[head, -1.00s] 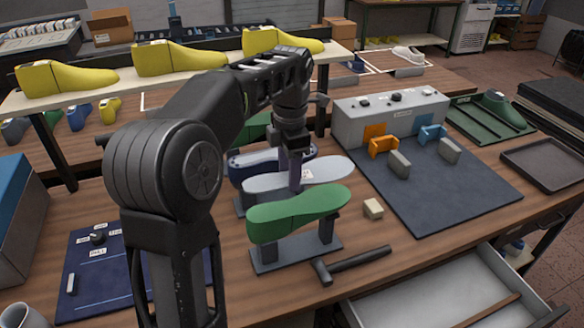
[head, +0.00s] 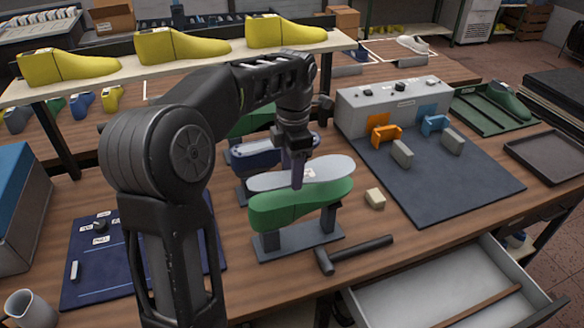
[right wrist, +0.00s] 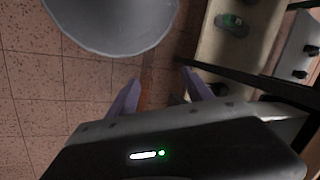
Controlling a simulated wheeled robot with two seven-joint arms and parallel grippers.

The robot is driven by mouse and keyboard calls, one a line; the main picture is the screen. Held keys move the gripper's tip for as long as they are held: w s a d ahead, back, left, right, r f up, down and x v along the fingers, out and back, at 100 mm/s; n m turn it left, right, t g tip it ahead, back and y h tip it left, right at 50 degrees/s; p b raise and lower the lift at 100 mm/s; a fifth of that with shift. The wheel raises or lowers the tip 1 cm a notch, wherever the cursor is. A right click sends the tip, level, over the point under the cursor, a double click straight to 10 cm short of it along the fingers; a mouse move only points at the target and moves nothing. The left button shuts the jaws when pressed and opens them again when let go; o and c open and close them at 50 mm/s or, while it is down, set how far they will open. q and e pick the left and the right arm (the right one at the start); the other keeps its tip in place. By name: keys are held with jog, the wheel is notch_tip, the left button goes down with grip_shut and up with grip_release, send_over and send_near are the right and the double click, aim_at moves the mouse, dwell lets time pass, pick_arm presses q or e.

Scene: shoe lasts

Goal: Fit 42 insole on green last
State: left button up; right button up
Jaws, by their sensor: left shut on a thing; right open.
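The green last (head: 290,212) rests sole up on a dark stand (head: 300,241) near the front of the bench. A pale grey insole (head: 335,167) lies over or just behind the last's upper side, with a small white label on it. My left gripper (head: 297,180) is shut on the insole near its middle. Whether the insole touches the last's sole cannot be told. My right gripper (right wrist: 160,95) is open and empty in the right wrist view, above a tiled floor, away from the last.
A hammer (head: 355,252) and a small beige block (head: 375,198) lie beside the stand. A dark blue last (head: 262,153) stands behind. A dark mat (head: 440,185) with orange and blue clamps is at right. An open drawer (head: 440,295) juts out in front. Yellow lasts (head: 183,45) line the shelf.

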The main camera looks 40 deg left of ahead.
aim_at(292, 196)
pick_arm(q)
jog(key=shift+f, duration=0.15)
jog(key=shift+f+b, duration=1.75)
jog(key=shift+f, duration=0.6)
jog(key=o, duration=1.4)
